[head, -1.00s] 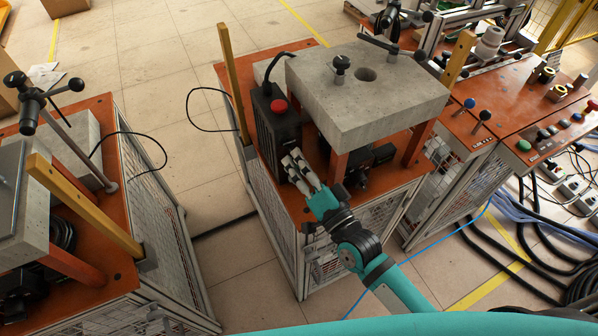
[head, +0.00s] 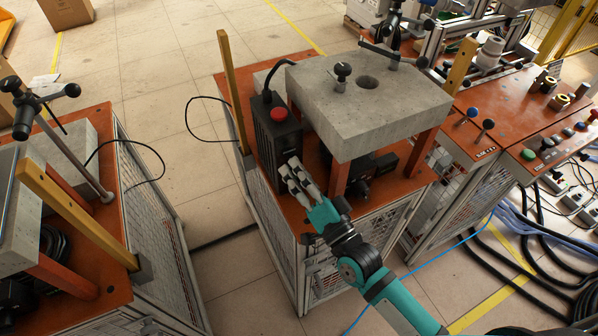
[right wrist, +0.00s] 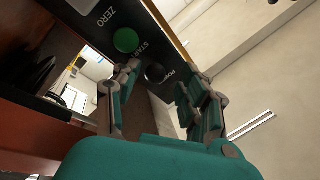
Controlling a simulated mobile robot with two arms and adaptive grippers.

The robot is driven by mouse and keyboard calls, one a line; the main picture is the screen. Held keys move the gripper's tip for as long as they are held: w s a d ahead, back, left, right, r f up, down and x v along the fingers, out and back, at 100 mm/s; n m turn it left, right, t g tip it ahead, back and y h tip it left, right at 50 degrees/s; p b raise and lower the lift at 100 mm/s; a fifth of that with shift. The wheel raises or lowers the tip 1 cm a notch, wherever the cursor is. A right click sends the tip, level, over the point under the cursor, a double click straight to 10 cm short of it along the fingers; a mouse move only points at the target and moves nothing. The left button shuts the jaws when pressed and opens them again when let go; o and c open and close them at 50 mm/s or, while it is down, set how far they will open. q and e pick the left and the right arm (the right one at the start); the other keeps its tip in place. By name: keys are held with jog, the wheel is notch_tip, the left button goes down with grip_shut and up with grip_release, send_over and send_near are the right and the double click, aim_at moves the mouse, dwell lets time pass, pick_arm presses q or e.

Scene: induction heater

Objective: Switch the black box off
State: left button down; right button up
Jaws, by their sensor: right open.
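In the right wrist view the box's panel (right wrist: 142,20) carries the words ZERO, START and a partly covered POW... label. A green button (right wrist: 126,40) sits by START and a dark round knob (right wrist: 155,73) by the POW... label. The open right fingers (right wrist: 160,84) straddle the knob in the picture; contact cannot be told. My left gripper is out of view.
A concrete slab (head: 375,95) on orange legs stands right of the box, close to my right gripper. A yellow post (head: 232,85) rises behind the box at left. Another cart (head: 100,255) stands at left. Open floor (head: 200,145) lies between the carts.

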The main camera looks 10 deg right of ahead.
jog(key=v, duration=1.2)
dwell(0.3)
